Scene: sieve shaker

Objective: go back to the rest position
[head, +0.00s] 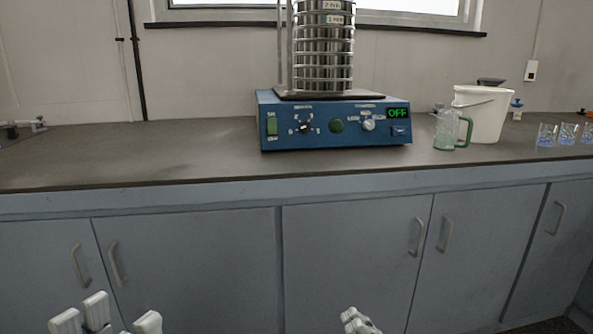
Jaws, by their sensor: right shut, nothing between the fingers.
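My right gripper (356,318) shows at the bottom edge, right of the middle, in front of the lower cabinet doors. Its white fingers are together and hold nothing. My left gripper (108,318) is at the bottom left. Its white fingertips stand apart with a gap between them, and no object shows in it. The lower parts of both grippers are cut off by the frame. Both are well below and in front of the counter edge, apart from everything on it. The blue sieve shaker (335,135) stands on the counter, its display reading OFF, with a stack of metal sieves (323,55) on top.
Grey cabinets with handles (350,240) lie below.

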